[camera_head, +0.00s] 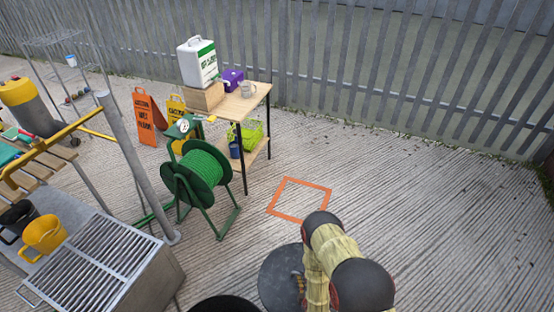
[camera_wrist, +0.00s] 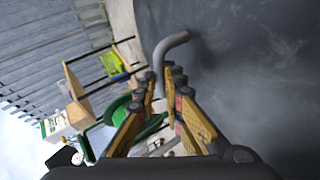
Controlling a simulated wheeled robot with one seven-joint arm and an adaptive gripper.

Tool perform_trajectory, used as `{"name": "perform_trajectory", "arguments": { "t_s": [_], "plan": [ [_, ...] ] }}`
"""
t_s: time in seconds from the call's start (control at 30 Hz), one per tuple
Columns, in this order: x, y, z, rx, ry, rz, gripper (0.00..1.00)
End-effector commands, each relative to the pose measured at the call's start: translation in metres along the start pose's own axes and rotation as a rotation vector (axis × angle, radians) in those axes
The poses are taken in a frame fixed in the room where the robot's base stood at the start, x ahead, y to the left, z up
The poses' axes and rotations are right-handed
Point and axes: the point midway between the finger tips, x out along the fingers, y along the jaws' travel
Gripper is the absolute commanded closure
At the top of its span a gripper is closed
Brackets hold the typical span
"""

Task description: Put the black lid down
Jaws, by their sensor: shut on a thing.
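The black lid (camera_head: 276,268) is a round, dark disc in the lower middle of the head view. In the wrist view its dark flat face (camera_wrist: 245,60) fills the right side, with a grey curved handle (camera_wrist: 168,45) standing out from it. My gripper (camera_wrist: 164,80) is shut on this handle. In the head view my yellow arm covers the lid's right part, and the fingers (camera_head: 298,285) show small against the lid. An orange square outline (camera_head: 274,208) is marked on the floor beyond the lid. I cannot tell how high the lid is above the floor.
A green hose reel (camera_head: 195,178) stands left of the orange outline, with a wooden table (camera_head: 252,97) behind it. A metal grill-topped box (camera_head: 100,262) is at lower left. The grooved floor right of the outline is clear up to the slatted fence (camera_head: 420,70).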

Motion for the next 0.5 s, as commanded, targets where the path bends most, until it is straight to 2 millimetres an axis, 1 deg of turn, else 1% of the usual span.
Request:
{"name": "perform_trajectory", "arguments": {
  "t_s": [0.03,0.1,0.5],
  "plan": [
    [-0.007,0.013,-0.001,0.001,-0.001,0.004,1.0],
    [-0.016,0.026,-0.002,0.003,-0.002,0.005,1.0],
    [-0.07,0.096,-0.004,0.012,-0.018,0.008,1.0]
  ]
}}
